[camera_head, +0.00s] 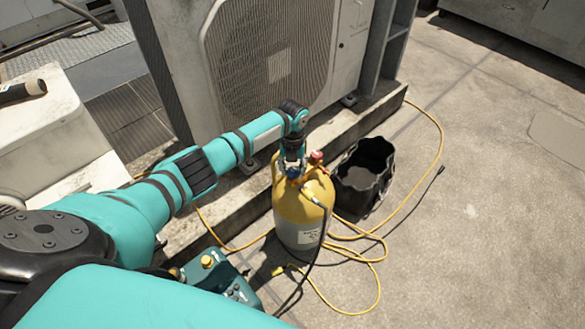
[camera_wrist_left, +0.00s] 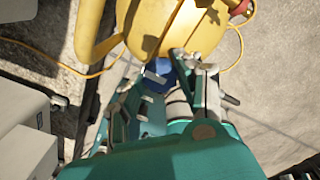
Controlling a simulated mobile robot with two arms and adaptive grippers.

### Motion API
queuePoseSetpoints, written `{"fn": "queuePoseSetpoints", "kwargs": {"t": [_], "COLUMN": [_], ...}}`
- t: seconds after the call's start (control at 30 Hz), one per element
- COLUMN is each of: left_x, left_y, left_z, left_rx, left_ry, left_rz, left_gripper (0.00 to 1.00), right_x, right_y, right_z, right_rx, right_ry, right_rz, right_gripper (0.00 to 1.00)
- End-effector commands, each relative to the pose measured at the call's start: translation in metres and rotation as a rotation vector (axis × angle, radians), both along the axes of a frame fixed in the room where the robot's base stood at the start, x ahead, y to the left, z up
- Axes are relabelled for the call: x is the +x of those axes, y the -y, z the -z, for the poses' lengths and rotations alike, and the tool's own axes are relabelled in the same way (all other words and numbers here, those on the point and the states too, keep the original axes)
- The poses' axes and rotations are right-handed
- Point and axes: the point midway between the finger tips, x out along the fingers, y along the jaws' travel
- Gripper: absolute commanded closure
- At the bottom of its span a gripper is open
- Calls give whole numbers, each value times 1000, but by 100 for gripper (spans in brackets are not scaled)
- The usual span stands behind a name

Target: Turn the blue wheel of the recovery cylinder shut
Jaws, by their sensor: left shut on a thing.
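The recovery cylinder (camera_head: 300,222) is grey below and yellow on top, and stands upright on the concrete. Its blue wheel (camera_head: 293,173) is on top, mostly covered by my left gripper (camera_head: 291,166), which comes down on it from above. In the left wrist view the blue wheel (camera_wrist_left: 158,72) shows between the fingers of the left gripper (camera_wrist_left: 165,80), which is shut on it. The yellow top (camera_wrist_left: 160,30) of the cylinder fills the upper part of that view. A red wheel (camera_head: 316,157) sits just right of the blue one. My right gripper is not in view.
A condenser unit (camera_head: 180,70) on a concrete ledge is close behind. Yellow hoses (camera_head: 345,310) and a black hose loop over the ground. A teal device (camera_head: 222,279) lies left of the cylinder. The right-hand floor is clear.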

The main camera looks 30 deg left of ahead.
Motion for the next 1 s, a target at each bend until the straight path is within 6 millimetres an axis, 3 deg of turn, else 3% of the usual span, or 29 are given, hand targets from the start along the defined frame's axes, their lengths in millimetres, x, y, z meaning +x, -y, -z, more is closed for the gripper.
{"fn": "queuePoseSetpoints", "kwargs": {"t": [0.03, 0.07, 0.23, 0.57, 0.67, 1.0], "left_x": [0, 0, 0, 0, 1, 1], "left_y": [1, 1, 1, 0, -1, 0], "left_z": [0, 0, 0, -4, -17, -87], "left_rx": [-1, -1, -1, -1, -1, 0], "left_ry": [0, 0, 0, 0, 3, 3], "left_rz": [0, 0, 0, -1, 0, 1], "left_gripper": [97, 62, 42, 42, 42, 42], "right_x": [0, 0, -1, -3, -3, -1], "right_y": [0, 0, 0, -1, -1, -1], "right_z": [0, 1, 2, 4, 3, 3], "right_rx": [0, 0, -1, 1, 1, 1], "right_ry": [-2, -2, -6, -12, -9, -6], "right_rz": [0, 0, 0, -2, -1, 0], "right_gripper": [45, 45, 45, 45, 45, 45]}}
